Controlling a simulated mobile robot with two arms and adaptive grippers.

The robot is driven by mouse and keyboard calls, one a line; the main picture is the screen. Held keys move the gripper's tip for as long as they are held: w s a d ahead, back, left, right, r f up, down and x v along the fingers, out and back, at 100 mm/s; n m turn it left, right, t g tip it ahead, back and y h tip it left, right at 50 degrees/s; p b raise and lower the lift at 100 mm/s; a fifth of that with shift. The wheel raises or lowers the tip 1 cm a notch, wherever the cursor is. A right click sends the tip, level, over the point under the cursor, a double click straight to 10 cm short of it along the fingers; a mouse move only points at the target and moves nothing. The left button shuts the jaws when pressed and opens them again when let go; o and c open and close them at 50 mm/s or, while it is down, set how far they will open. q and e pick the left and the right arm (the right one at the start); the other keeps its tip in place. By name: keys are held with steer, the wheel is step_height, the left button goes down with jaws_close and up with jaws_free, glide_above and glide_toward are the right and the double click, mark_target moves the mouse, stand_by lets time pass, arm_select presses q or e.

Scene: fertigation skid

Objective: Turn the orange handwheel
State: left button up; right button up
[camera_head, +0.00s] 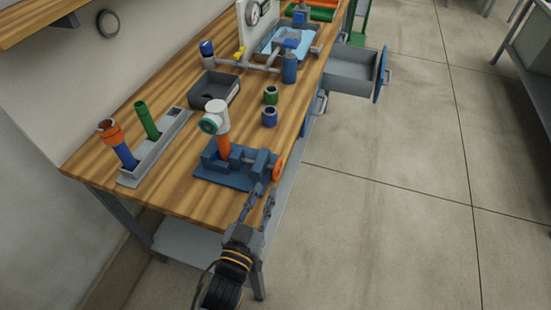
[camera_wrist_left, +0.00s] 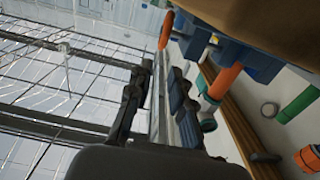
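The orange handwheel (camera_head: 278,168) is on the right end of a blue vise (camera_head: 225,175) at the front edge of the wooden bench. It shows edge-on in the left wrist view (camera_wrist_left: 166,30), beyond the fingertips. My right gripper is not in view.
A grey rack (camera_head: 160,150) holding green and blue cylinders is left of the vise. A dark tray (camera_head: 213,90), loose green and blue rings and piping stand behind. An open drawer (camera_head: 355,68) sticks out at the right. The floor right of the bench is clear.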

mark_target(276, 165)
arm_select(q)
steer(key=p+x, duration=0.1)
steer(key=x, duration=1)
steer(key=shift+f, duration=0.1)
steer(key=shift+s, duration=0.1)
jaws_close()
